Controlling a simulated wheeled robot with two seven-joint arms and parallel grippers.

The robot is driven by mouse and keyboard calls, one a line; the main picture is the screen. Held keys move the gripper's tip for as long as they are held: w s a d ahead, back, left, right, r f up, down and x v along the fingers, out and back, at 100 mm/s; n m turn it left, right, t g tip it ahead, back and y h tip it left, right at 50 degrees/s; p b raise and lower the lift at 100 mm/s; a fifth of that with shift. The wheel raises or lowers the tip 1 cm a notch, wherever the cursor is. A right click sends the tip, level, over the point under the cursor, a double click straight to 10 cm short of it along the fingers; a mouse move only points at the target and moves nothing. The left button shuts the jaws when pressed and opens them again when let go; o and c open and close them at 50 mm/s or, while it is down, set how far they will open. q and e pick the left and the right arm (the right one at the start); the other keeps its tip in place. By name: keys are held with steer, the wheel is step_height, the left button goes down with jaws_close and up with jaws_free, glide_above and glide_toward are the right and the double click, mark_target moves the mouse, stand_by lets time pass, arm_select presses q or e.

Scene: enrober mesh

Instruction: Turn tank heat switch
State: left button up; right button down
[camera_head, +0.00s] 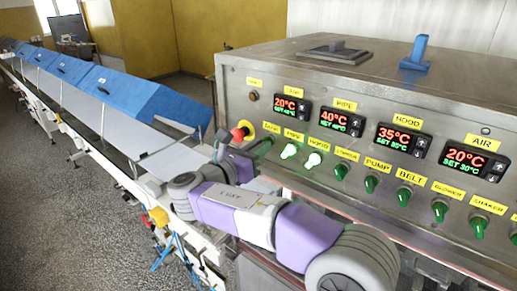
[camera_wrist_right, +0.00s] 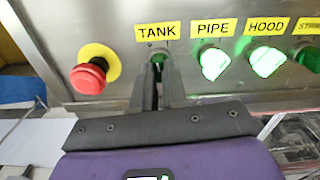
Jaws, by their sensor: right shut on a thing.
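The tank heat switch, a green knob (camera_wrist_right: 159,57), sits below the yellow TANK label (camera_wrist_right: 158,31) on the steel panel. It is dark, unlike the lit pipe (camera_wrist_right: 213,64) and hood (camera_wrist_right: 266,61) knobs beside it. My right gripper (camera_wrist_right: 157,82) is shut on the tank knob, with its two dark fingers hiding much of it; its exact turn angle is hard to tell. In the head view my right gripper (camera_head: 251,151) reaches the panel's left end, at the tank knob (camera_head: 265,146). My left gripper is not in view.
A red emergency button (camera_wrist_right: 88,77) on a yellow disc stands close to the left of my right gripper. The tank display (camera_head: 291,107) reads 20°C. More green knobs run right along the panel. A conveyor with blue covers (camera_head: 120,90) extends left.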

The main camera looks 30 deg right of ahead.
steer(key=shift+m+b, duration=1.2)
steer(key=shift+m, duration=2.4)
steer(key=c, duration=1.2)
jaws_free()
steer(key=shift+o, duration=0.2)
steer(key=v, duration=0.7)
steer(key=shift+a+b, duration=0.25)
steer(key=shift+b, duration=0.2)
